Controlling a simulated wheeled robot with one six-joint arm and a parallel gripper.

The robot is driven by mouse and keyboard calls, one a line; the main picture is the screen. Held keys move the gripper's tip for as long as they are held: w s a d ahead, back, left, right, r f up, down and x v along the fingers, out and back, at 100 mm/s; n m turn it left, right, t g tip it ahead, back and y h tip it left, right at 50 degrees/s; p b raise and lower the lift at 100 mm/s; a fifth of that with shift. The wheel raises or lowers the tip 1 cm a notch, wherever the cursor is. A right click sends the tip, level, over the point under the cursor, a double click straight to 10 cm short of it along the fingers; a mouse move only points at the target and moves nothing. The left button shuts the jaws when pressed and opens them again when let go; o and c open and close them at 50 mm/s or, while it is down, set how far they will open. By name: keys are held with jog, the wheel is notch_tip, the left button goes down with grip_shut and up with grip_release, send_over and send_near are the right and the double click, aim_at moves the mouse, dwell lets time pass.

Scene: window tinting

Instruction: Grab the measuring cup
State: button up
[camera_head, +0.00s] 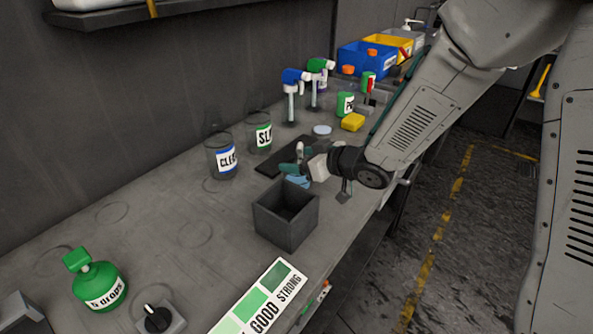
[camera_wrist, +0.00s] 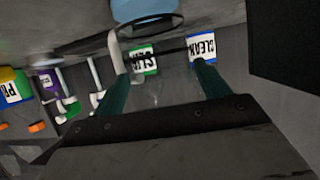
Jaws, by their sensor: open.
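My gripper (camera_head: 298,167) is over the bench, just behind the dark open box, with its teal fingers apart. In the wrist view my gripper (camera_wrist: 160,72) shows both fingers spread with nothing clasped between them. A light blue, rounded thing with a dark curved rim line and a pale upright part, seemingly the measuring cup (camera_wrist: 145,10), is beyond the fingertips at the top edge, partly cut off. In the head view the blue thing (camera_head: 298,181) shows by the lower finger, mostly hidden by my gripper and the box. I cannot tell whether they touch.
The dark box (camera_head: 287,228) stands close in front of my gripper. A dark mat (camera_head: 280,161) lies behind it. Clear jars labelled CLEAN (camera_head: 222,160) and SLIP (camera_head: 259,136) stand to the left. Spray bottles (camera_head: 291,95) and a yellow sponge (camera_head: 352,122) are farther back. The bench's left middle is clear.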

aim_at(292, 157)
jog(key=x, duration=0.3)
jog(key=c, duration=0.8)
jog(key=shift+o, duration=0.2)
jog(key=shift+r, duration=0.15)
